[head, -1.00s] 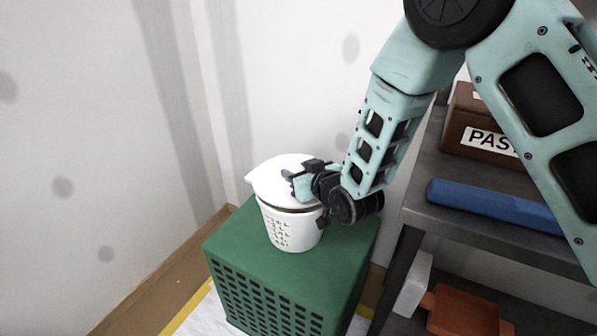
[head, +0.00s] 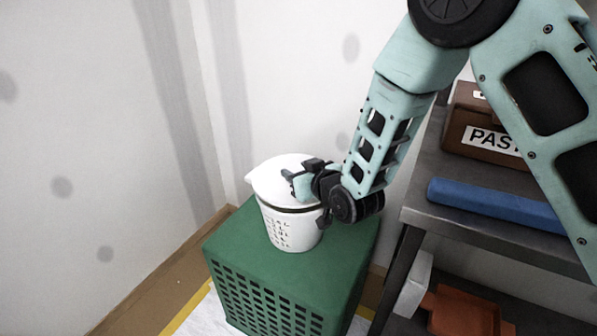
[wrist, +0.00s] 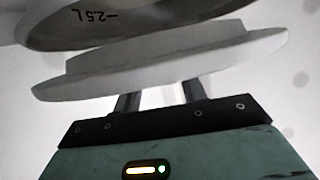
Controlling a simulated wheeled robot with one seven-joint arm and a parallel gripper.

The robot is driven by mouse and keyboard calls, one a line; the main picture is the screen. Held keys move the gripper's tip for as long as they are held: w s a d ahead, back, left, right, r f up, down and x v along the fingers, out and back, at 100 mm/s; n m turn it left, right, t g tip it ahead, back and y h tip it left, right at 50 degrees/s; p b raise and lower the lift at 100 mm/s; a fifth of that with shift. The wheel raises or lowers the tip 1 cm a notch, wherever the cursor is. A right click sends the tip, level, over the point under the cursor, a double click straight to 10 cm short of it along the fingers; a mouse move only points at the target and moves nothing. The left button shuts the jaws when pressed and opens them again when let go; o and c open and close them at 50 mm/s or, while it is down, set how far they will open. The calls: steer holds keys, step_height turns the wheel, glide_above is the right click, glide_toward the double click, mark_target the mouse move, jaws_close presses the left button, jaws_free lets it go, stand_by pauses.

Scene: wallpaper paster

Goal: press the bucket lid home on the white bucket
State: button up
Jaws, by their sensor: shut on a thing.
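The white bucket (head: 292,232), with dark markings on its side, stands upright on a green crate (head: 235,240). The white bucket lid (head: 272,177) is over its mouth, and a dark band shows between lid and bucket. My gripper (head: 297,180) is shut at the top of the lid, on its right side. In the wrist view the lid (wrist: 160,65) is seen edge-on beyond my fingers, tilted in the picture, close to the bucket's dark rim (wrist: 130,38). The lid does not look flush with the rim. My fingertips and what they grip are hidden behind the lid's edge.
A metal shelf (head: 425,200) stands at the right with a brown box marked PAS (head: 470,115) and a blue bar (head: 495,203). An orange thing (head: 460,308) is below it. White walls (head: 90,150) are behind and left of the crate.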

steer(key=shift+f+b, duration=0.95)
steer(key=shift+f, duration=0.2)
steer(key=o, duration=1.1)
step_height(320, 180, up, 10)
steer(key=p, duration=0.2)
steer(key=shift+p, duration=0.35)
